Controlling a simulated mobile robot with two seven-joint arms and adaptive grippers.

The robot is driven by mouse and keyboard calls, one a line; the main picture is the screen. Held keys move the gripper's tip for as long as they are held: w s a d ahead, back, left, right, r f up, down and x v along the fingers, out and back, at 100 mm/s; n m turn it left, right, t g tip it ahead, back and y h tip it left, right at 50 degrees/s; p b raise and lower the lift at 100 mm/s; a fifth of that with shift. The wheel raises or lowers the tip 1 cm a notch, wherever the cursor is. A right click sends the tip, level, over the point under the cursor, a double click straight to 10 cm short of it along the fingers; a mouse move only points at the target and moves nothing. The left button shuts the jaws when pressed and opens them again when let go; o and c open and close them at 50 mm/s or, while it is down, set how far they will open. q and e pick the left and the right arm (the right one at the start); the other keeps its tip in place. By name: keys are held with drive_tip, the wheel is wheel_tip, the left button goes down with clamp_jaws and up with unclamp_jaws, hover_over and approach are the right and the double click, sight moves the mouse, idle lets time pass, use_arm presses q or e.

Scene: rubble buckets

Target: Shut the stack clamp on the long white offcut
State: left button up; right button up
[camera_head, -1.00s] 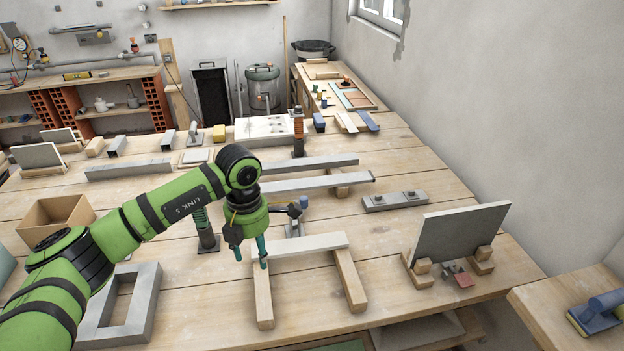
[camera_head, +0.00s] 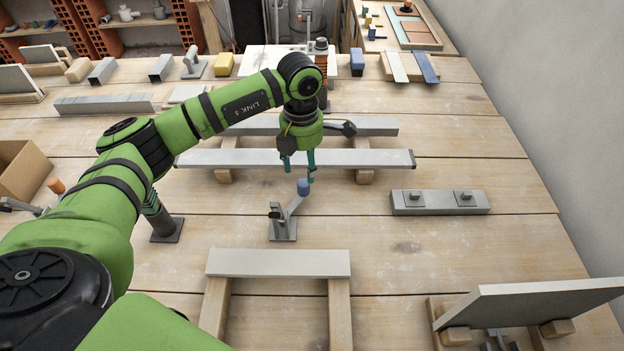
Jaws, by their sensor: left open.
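The long white offcut (camera_head: 278,263) lies across two wooden battens at the front middle of the bench. Just behind it stands a small metal toggle clamp (camera_head: 283,225) on a square base plate, which I take for the stack clamp. Its lever leans up to the right and ends in a blue grip (camera_head: 303,187). I cannot tell whether its jaw touches the offcut; a strip of bench shows between base and offcut. My left gripper (camera_head: 299,175) is open and empty, its teal fingers pointing down close to the blue grip. Contact is unclear. My right gripper is out of view.
Long grey bars (camera_head: 360,158) lie on wood blocks behind the clamp. A grey block with two plates (camera_head: 440,202) is to the right. A grey panel (camera_head: 530,303) leans at the front right. A cardboard box (camera_head: 22,172) is at the left.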

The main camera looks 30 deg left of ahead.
sight(303, 182)
use_arm(q)
drive_tip(key=f, duration=0.1)
drive_tip(key=f+p, duration=0.1)
drive_tip(key=f, duration=0.1)
drive_tip(key=shift+s+d, duration=0.1)
drive_tip(key=shift+s, duration=0.2)
wheel_tip(303, 182, down, 4)
drive_tip(key=shift+w+r+p, duration=0.1)
drive_tip(key=shift+r+p, duration=0.1)
drive_tip(key=shift+p, duration=0.35)
drive_tip(key=shift+f, duration=0.1)
drive_tip(key=shift+w, duration=0.1)
clamp_jaws()
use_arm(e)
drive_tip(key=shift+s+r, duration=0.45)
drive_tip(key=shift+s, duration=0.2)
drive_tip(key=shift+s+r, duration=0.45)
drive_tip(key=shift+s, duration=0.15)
